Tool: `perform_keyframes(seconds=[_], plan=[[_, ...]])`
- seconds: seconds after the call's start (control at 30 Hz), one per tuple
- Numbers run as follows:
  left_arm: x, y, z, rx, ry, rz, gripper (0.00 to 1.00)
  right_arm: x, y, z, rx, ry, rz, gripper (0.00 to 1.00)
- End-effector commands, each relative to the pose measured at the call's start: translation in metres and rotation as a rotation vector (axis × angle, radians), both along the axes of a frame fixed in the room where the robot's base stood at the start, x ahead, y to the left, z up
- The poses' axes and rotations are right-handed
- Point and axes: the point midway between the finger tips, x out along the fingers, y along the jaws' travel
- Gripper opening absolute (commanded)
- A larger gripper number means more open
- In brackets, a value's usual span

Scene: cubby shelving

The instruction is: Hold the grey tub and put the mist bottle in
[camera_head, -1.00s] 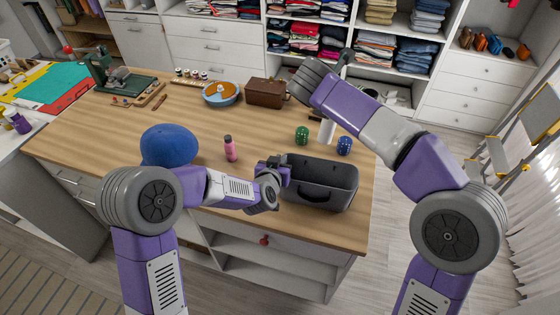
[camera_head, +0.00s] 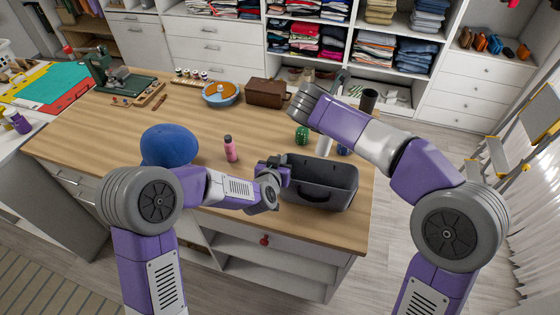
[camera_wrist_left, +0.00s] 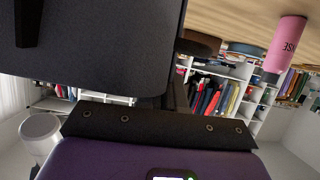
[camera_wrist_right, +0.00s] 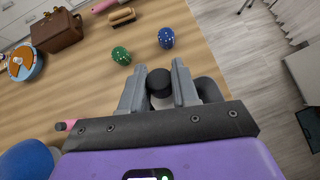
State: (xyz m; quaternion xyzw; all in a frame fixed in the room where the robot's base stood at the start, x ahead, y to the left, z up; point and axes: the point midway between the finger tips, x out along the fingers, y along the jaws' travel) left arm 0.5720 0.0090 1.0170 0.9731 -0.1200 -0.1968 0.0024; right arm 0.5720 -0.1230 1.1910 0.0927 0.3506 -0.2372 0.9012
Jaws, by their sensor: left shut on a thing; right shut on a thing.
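The grey tub (camera_head: 322,190) stands at the table's front right edge, its open top facing up. My left gripper (camera_head: 284,174) is shut on its left wall. The tub's dark wall (camera_wrist_left: 95,45) fills the upper left of the left wrist view. My right gripper (camera_head: 325,130) is shut on the mist bottle (camera_head: 323,145), a white bottle held above the tub's back rim. Its dark top (camera_wrist_right: 160,80) shows between the fingers in the right wrist view. My right arm hides part of it in the head view. I cannot tell whether its base is over the opening.
A pink bottle (camera_head: 230,148) and a blue domed thing (camera_head: 168,145) stand left of the tub. A green dotted ball (camera_head: 302,135) and a blue one (camera_wrist_right: 166,38) lie behind it. A brown case (camera_head: 265,92) and a round blue-orange dish (camera_head: 220,93) are farther back.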

Motion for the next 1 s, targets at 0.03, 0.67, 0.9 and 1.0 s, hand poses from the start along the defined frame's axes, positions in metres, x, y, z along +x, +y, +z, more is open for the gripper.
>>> perform_keyframes(seconds=[0.03,0.67,0.9,1.0], plan=[[0.000,0.000,0.000,0.000,0.000,0.000,0.00,0.000,0.000,-0.004,-0.001,0.002,0.000,0.00],[0.000,0.000,0.000,0.000,-0.001,0.000,0.00,0.000,0.000,-0.048,-0.002,0.001,0.001,0.00],[0.000,0.000,0.000,0.000,0.000,0.000,0.00,0.000,0.000,-0.065,-0.002,0.001,0.001,0.00],[0.000,0.000,0.000,0.000,0.000,0.000,0.00,0.000,0.000,-0.072,-0.001,0.002,0.001,0.00]])
